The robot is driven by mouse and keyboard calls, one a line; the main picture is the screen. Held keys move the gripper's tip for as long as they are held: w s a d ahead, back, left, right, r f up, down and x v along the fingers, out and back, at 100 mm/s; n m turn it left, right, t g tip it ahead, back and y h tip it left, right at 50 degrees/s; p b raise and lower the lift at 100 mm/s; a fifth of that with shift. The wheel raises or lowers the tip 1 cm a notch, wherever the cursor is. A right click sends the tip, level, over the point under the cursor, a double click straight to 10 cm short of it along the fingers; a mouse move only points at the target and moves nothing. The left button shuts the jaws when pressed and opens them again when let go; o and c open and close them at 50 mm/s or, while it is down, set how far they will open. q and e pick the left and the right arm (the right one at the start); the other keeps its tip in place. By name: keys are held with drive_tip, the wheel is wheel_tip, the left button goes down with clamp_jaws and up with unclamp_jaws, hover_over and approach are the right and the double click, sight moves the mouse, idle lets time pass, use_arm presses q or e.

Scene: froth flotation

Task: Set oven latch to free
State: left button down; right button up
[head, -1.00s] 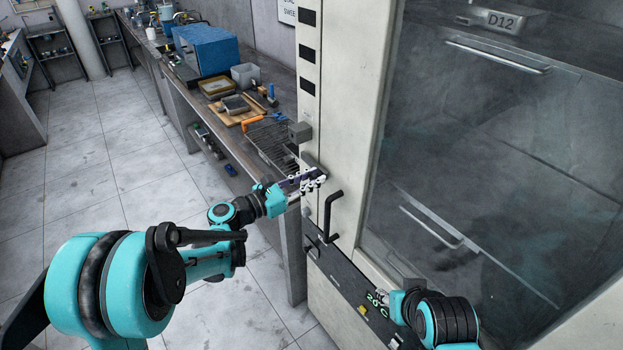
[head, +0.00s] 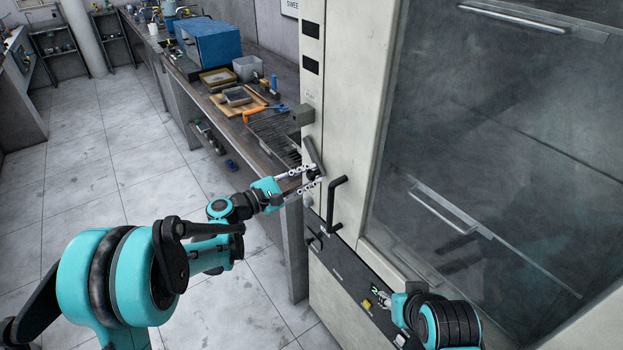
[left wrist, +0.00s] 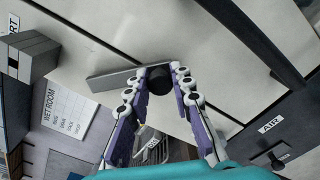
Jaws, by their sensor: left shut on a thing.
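The oven latch (head: 313,153) is a grey bar on a dark round hub, on the pale oven front left of the door handle. In the left wrist view the latch bar (left wrist: 112,79) points left from the black hub (left wrist: 159,80). My left gripper (head: 316,176) is shut on the latch at its hub. In the left wrist view, the fingertips of the left gripper (left wrist: 160,72) lie on either side of the hub. My right gripper (head: 381,295) is by the oven's lower control panel; its fingers are too small to judge.
The oven door handle (head: 336,203) stands out just right of the latch. A grey block (head: 302,115) juts from the oven's edge above it. A bench (head: 194,102) with trays and a blue box (head: 208,46) runs along the left. The floor (head: 100,190) at left is clear.

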use_arm(q)
drive_tip(key=shift+w+a+f+m+b, duration=0.35)
drive_tip(key=shift+w+f+m, duration=0.25)
drive_tip(key=shift+m, duration=0.3)
drive_tip(key=shift+w+a+f+m+b, duration=0.25)
drive_tip(key=shift+w+a+m, duration=0.35)
drive_tip(key=shift+m, duration=0.65)
drive_tip(key=shift+w+a+f+m+b, duration=0.3)
drive_tip(key=shift+w+m, duration=0.35)
drive_tip(key=shift+m, duration=0.55)
drive_tip(key=shift+w+a+f+m+b, duration=0.2)
drive_tip(key=shift+w+a+m, duration=0.45)
drive_tip(key=shift+m, duration=0.6)
drive_tip(key=c, duration=1.3)
unclamp_jaws()
drive_tip(key=shift+w, duration=0.1)
